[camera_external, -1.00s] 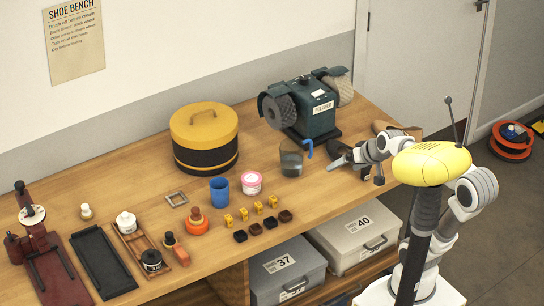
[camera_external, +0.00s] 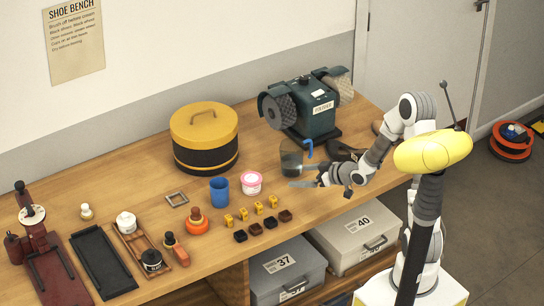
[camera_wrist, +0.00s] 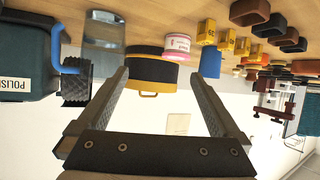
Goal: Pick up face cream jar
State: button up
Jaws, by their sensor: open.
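The likely face cream jar is a small white tub with a pink lid (camera_external: 251,183). It stands upright on the wooden bench, right of a blue cup (camera_external: 219,191). In the wrist view, which looks upside down, the jar (camera_wrist: 177,46) shows at the upper middle, with the yellow-black box behind it. My gripper (camera_external: 303,176) is right of the jar, beside a clear glass (camera_external: 291,158), and apart from the jar. In the wrist view my gripper (camera_wrist: 159,77) has its fingers wide apart with nothing held between them.
The yellow-black round box (camera_external: 205,138) stands behind the jar. A green polishing machine (camera_external: 312,108) is at the back right. Yellow and dark small blocks (camera_external: 257,208) lie in front of the jar. Grey bins (camera_external: 288,270) sit below the bench.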

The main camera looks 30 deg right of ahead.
jog(key=a+y, duration=0.1)
jog(key=a, duration=0.1)
jog(key=y, duration=0.1)
send_near(258, 179)
jog(key=shift+n, duration=0.4)
jog(key=x, duration=0.5)
jog(key=shift+a+f, duration=0.3)
jog(key=shift+a, duration=0.05)
jog(key=shift+x, duration=3.15)
jog(key=shift+w+d+r, duration=0.1)
jog(key=shift+d, duration=0.05)
jog(key=c, duration=1.2)
jog(key=shift+r, duration=0.1)
jog(key=shift+c, duration=0.2)
